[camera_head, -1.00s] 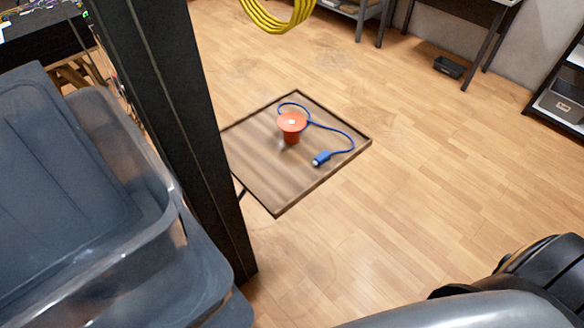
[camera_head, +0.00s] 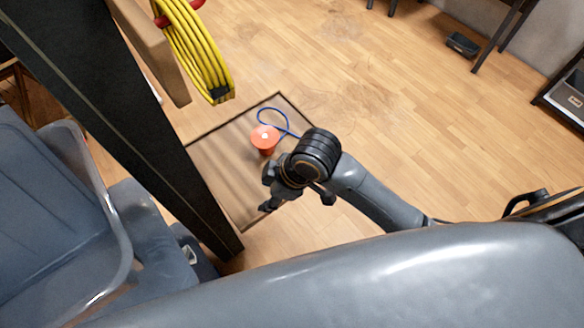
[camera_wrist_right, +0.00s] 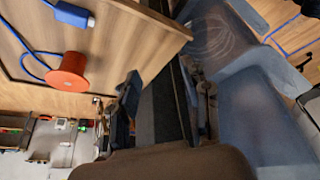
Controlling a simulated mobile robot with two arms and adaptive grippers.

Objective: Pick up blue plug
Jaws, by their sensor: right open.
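The blue plug (camera_wrist_right: 72,14) lies on the wooden tabletop (camera_wrist_right: 140,25) in the right wrist view, near its top edge. Its blue cable (camera_wrist_right: 18,40) runs to an orange-red round piece (camera_wrist_right: 67,72). In the head view the orange-red piece (camera_head: 265,137) and a loop of blue cable (camera_head: 261,113) show on the tabletop (camera_head: 215,165), while my right arm hides the plug. My right gripper (camera_head: 290,198) is open over the tabletop's right side; its fingers (camera_wrist_right: 168,98) show empty in the wrist view, apart from the plug. My left gripper is out of view.
A dark post (camera_head: 110,120) stands left of the tabletop, with blue-grey bins (camera_head: 50,220) beside it. A yellow cable coil (camera_head: 198,50) hangs above and behind. A small black box (camera_head: 462,44) lies on the floor. The wooden floor (camera_head: 400,120) to the right is clear.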

